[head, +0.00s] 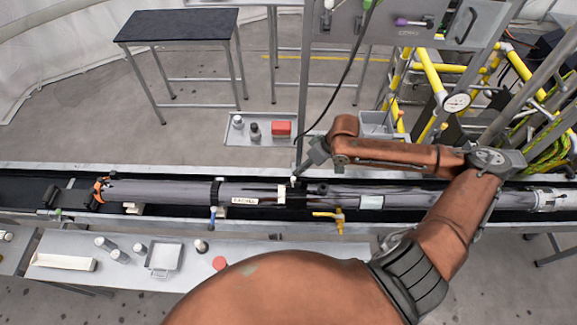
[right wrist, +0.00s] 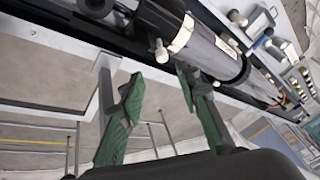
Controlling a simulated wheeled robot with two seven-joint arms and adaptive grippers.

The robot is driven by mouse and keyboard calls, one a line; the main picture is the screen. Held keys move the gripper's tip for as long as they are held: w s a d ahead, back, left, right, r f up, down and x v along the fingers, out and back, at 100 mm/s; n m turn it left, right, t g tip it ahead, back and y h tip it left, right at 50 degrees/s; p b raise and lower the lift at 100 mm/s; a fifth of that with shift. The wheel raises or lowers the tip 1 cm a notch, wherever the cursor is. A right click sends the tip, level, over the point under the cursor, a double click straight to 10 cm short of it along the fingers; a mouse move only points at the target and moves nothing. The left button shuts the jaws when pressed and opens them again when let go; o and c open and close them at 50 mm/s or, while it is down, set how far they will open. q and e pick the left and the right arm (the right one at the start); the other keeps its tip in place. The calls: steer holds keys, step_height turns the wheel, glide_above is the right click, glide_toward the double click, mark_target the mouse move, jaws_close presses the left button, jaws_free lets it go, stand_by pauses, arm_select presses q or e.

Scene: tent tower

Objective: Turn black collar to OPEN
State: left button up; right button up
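The black collar (head: 296,197) sits around the long grey tube (head: 165,191), near the middle of the head view. White pegs or tabs show on it. In the right wrist view the dark collar (right wrist: 160,17) is at the top, with a white peg (right wrist: 160,50) sticking out toward my gripper. My right gripper (head: 306,163) is beside the collar on its far side. In the right wrist view its two green fingers (right wrist: 160,78) are apart, with the peg just beyond and between the tips. I cannot tell whether they touch it. My left gripper is out of view. No OPEN mark is readable.
The tube lies along a dark channel (head: 70,170) with metal rails. A yellow handle (head: 330,214) juts from the near side. A thin post and a black cable rise close to my right gripper. A tray (head: 236,140) with bottles and a red box stands behind; a bench (head: 120,270) is in front.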

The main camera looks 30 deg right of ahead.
mark_target(293, 178)
steer(key=f, duration=0.1)
steer(key=a+f, duration=0.1)
steer(key=f, duration=0.1)
steer(key=shift+s+a, duration=0.25)
steer(key=shift+a, duration=0.1)
steer(key=shift+w+a+f+p, duration=0.2)
steer(key=shift+w+f, duration=0.4)
steer(key=shift+f, duration=0.05)
steer(key=shift+w+a+f+p, duration=0.15)
steer(key=shift+w+f, duration=0.45)
steer(key=shift+s+f, duration=0.2)
steer(key=shift+s, duration=0.15)
steer(key=shift+w+f, duration=0.1)
steer(key=shift+w, duration=0.15)
steer(key=shift+c, duration=1.1)
steer(key=shift+s, duration=0.2)
jaws_close()
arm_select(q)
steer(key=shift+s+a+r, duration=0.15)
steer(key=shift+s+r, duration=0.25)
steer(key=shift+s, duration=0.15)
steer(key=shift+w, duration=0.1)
